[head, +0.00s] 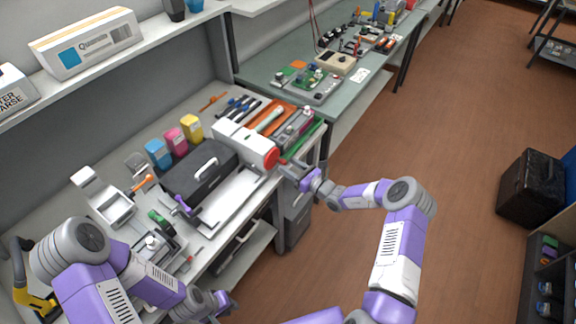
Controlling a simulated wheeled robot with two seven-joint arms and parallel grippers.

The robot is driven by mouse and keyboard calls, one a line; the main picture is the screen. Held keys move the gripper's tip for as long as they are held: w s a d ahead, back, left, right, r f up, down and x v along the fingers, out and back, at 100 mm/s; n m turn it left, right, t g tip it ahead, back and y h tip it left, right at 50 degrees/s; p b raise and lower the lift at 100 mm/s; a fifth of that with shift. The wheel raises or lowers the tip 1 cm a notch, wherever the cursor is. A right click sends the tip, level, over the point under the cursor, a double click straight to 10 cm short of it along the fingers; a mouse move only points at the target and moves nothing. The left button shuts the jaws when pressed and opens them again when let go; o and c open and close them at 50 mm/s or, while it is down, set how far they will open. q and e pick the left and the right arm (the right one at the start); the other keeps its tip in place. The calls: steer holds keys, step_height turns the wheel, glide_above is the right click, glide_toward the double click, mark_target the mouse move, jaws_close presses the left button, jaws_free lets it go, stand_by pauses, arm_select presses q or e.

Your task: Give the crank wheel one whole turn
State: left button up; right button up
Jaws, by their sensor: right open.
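The crank wheel appears as a red round disc (271,157) on the right end of a white machine (240,141) on the bench. My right gripper (287,171) is open right beside the red disc, at its lower right. I cannot tell whether its fingers touch the wheel, and no crank handle can be made out. My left gripper (226,303) is low at the bottom of the view, in front of the bench and away from the wheel. Its fingers are too small to show whether they are open or shut.
A black box with a white handle (200,170) sits left of the machine. Blue, pink and yellow bottles (175,140) stand behind it. The floor (345,240) right of the bench is open.

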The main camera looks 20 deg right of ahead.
steer(key=shift+x, duration=0.8)
jaws_close()
steer(key=shift+s+f+m, duration=0.1)
steer(key=shift+m, duration=0.2)
